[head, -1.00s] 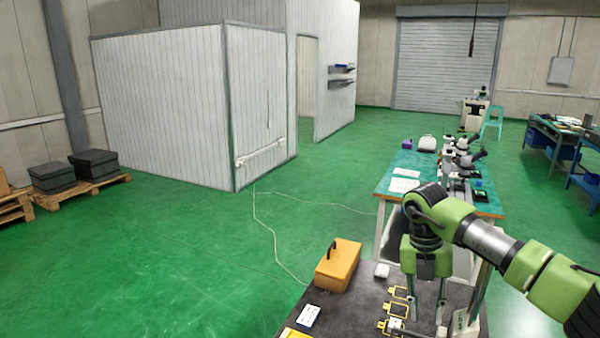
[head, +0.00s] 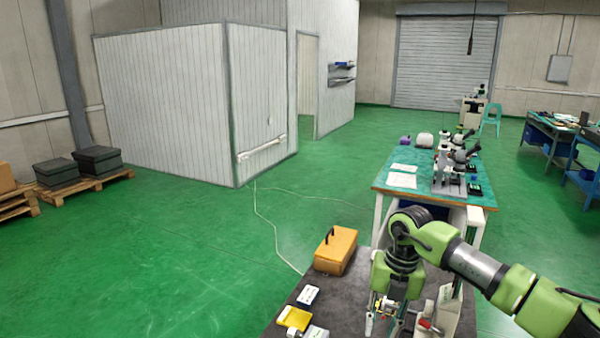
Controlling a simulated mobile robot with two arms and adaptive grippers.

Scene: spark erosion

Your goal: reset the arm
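My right arm comes in from the right, in green and grey, and bends down over the dark-topped bench (head: 340,299) at the bottom. My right gripper (head: 386,318) is low over the bench at the picture's bottom edge. Its fingers are small and mixed with things behind them, so I cannot tell whether it is open or holds anything. My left arm and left gripper are not in view.
An orange box (head: 336,250) with a dark handle stands on the bench. A white card-like item (head: 308,296) and a yellow item (head: 293,319) lie nearer. Behind is a green-topped table (head: 415,160) with microscopes (head: 450,170). Green floor (head: 180,240) is clear on the left.

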